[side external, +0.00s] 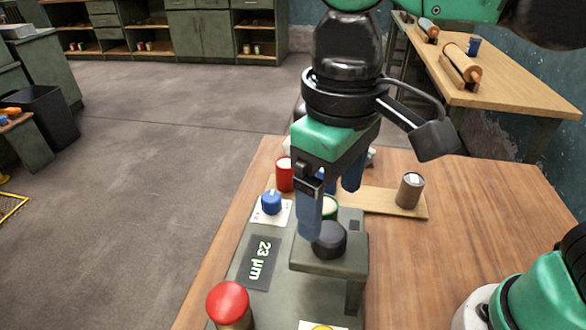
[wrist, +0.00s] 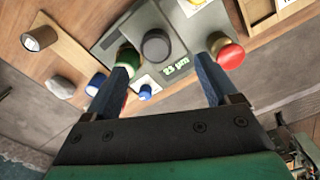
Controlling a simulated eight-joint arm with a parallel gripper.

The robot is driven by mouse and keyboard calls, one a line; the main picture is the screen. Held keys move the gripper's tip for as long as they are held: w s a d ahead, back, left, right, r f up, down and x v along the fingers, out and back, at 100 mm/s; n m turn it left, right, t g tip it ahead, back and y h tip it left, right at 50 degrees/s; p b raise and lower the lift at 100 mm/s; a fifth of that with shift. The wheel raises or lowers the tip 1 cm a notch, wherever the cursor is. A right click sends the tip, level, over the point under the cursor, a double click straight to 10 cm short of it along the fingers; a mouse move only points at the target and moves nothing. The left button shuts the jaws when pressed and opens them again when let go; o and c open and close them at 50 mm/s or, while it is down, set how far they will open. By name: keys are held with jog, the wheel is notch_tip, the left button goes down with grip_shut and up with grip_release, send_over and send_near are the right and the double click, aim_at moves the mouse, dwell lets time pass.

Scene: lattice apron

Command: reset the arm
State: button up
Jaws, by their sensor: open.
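My gripper (side external: 331,212) is open above the grey-green instrument, its two blue fingers apart and pointing down. In the wrist view my gripper (wrist: 166,82) has nothing between its fingertips. A black round piece (side external: 330,240) sits on the instrument's raised platform (side external: 325,264). In the side view the nearer finger overlaps its edge; I cannot tell whether they touch. The instrument's display (side external: 260,262) reads 23 µm. A blue knob (side external: 271,202) and a red button (side external: 228,303) are on the instrument. A green-sided can (side external: 330,208) is partly hidden behind the fingers.
A metal can (side external: 410,190) stands on a wooden board (side external: 385,203) to the right. A red can (side external: 284,174) stands behind the blue knob. A grey stone-like lump (wrist: 61,87) shows in the wrist view.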

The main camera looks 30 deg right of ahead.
jog(key=w+d+f+m+t, duration=0.1)
jog(key=w+d+f+t, duration=0.2)
jog(key=d, duration=0.5)
jog(key=w+d+f+m+t, duration=0.2)
jog(key=w+d+f+t, duration=0.1)
jog(key=d, duration=0.5)
jog(key=shift+d+f+m+t, duration=0.2)
jog(key=shift+m+t, duration=0.1)
jog(key=shift+t, duration=0.3)
